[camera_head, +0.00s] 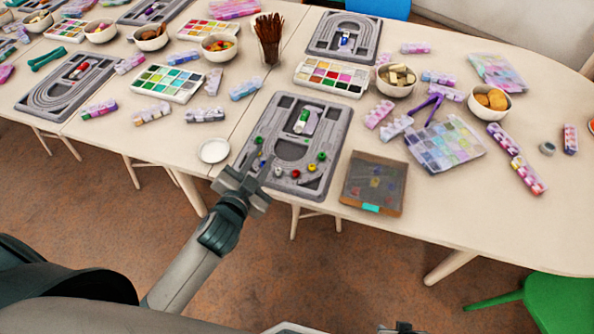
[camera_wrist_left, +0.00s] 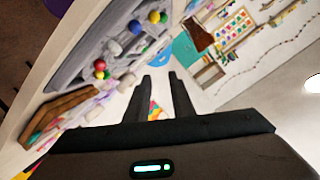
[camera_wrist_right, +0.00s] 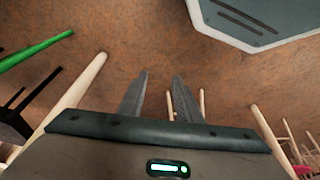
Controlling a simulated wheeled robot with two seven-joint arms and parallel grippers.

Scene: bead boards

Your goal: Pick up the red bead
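The red bead (camera_head: 295,173) sits near the front edge of the grey bead board (camera_head: 335,152), with a yellow bead (camera_head: 312,167) and a green bead (camera_head: 321,156) to its right. A red bead (camera_wrist_left: 99,65) also shows at the left in the left wrist view. My left gripper (camera_head: 256,166) is at the board's front left corner, left of the red bead and apart from it. Its fingers (camera_wrist_left: 160,88) are spread with nothing between them. My right gripper (camera_wrist_right: 159,90) is open and empty, over the floor; only a bit of it shows at the bottom of the head view.
A shallow box (camera_head: 354,204) with several beads stands right of the board. A white dish (camera_head: 214,151) is on the left. Another green bead (camera_head: 258,140) lies at the board's left side. Palettes, bowls and a cup of brown sticks (camera_head: 268,45) crowd the table behind.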

